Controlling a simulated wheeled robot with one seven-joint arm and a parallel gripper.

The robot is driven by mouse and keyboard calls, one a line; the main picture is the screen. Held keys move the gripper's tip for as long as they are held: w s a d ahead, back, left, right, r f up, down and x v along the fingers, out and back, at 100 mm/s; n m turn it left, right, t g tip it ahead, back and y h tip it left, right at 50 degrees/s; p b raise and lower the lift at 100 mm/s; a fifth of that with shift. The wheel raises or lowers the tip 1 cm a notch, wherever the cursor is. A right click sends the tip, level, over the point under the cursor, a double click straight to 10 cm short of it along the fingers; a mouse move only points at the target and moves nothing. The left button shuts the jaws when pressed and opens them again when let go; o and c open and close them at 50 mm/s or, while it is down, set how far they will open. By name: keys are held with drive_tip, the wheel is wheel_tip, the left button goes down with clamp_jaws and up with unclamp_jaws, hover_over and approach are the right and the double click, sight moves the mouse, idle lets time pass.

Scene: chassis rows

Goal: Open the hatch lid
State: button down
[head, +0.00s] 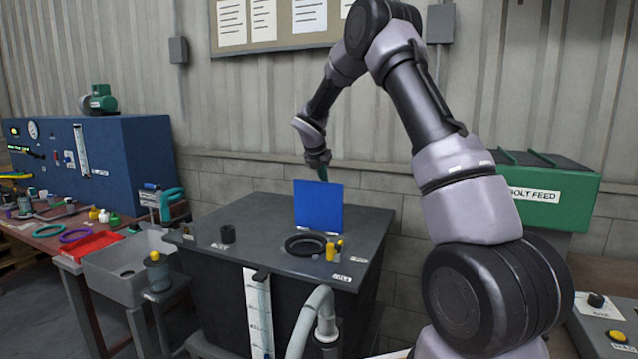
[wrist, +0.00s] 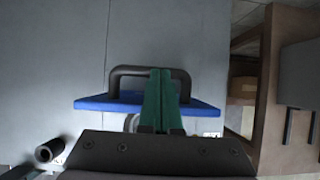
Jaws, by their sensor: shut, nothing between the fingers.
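The blue hatch lid (head: 318,206) stands upright on the dark tank top (head: 245,212), behind a round black-rimmed opening (head: 305,246). The opening is uncovered. In the wrist view the lid (wrist: 112,103) is seen nearly edge-on, with a black bar handle (wrist: 130,71) on its far side. My gripper (head: 322,174) is just above and behind the lid's top edge. Its green fingers (wrist: 160,72) are together and empty, overlapping the handle in the wrist view. I cannot tell whether they touch it. In the head view the lid hides the handle.
A grey hose (head: 310,318) rises at the front. A green bolt-feed bin (head: 545,190) is to the right, a cluttered bench (head: 50,235) to the left.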

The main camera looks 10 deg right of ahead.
drive_tip(key=shift+w+d+f, duration=0.25)
drive_tip(key=shift+w+d, duration=0.35)
drive_tip(key=shift+w, duration=0.15)
drive_tip(key=shift+w+d+f, duration=0.25)
drive_tip(key=shift+w+d, duration=0.3)
drive_tip(key=shift+w, duration=0.2)
drive_tip(key=s+a+r+m+y, duration=0.15)
drive_tip(key=s+r+m, duration=0.55)
drive_tip(key=s+r, duration=0.85)
drive_tip(key=s+a+r+m+t+y, duration=0.1)
drive_tip(key=s+r+m+y, duration=0.1)
drive_tip(key=s+m, duration=1.1)
drive_tip(key=s+r+m+t+y, duration=0.1)
drive_tip(key=s+m+y, duration=0.1)
drive_tip(key=s+m, duration=1)
drive_tip(key=s, duration=0.8)
drive_tip(key=shift+s+a+r+m, duration=0.3)
drive_tip(key=shift+a+r+m, duration=0.05)
drive_tip(key=shift+r+m, duration=0.05)
